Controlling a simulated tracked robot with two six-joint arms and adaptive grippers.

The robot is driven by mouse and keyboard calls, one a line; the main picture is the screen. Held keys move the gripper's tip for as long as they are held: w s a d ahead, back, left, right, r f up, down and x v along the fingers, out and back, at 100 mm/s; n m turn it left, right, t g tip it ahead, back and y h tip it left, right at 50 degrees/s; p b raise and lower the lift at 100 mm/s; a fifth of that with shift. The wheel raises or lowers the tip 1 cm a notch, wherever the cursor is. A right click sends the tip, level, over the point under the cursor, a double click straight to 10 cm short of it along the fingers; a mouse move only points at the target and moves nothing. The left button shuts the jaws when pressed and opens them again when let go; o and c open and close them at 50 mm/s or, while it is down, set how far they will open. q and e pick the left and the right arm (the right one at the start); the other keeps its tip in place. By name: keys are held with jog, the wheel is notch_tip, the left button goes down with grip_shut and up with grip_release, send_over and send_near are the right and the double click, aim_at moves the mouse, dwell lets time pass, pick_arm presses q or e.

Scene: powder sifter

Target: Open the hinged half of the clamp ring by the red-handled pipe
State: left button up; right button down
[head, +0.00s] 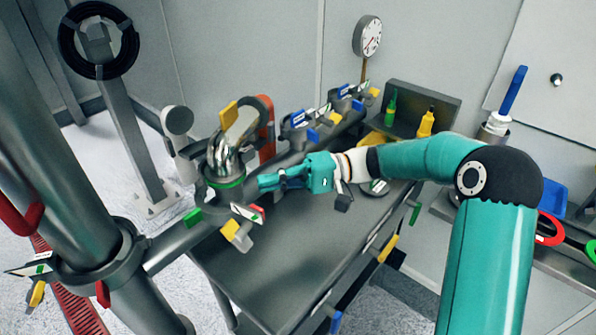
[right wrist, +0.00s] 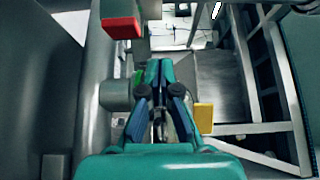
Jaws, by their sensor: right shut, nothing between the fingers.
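My right gripper (head: 262,183) is shut and empty. It points left, close to the right side of a pipe fitting (head: 223,163) with a green ring (head: 224,183) around its lower part. I cannot tell whether the fingertips touch it. In the right wrist view the closed fingers (right wrist: 160,75) show in the middle, with a red block (right wrist: 121,20) up and to the left. A dark collar (head: 88,265) surrounds the thick grey pipe at left, with a red handle (head: 20,212) nearby. I cannot tell which part is the hinged clamp half. My left gripper is out of view.
A grey table (head: 290,245) lies below the right arm, its front part clear. Valves with blue tags (head: 300,125) line its back. A yellow bottle (head: 427,122) and a green bottle (head: 391,108) stand in a tray. A gauge (head: 368,37) rises behind.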

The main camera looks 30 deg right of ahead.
aim_at(219, 216)
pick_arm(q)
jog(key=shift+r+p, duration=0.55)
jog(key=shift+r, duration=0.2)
pick_arm(e)
jog(key=a, duration=0.1)
jog(key=s+a, duration=0.1)
jog(key=a, duration=0.1)
jog(key=s+a, duration=0.1)
jog(key=shift+a, duration=0.4)
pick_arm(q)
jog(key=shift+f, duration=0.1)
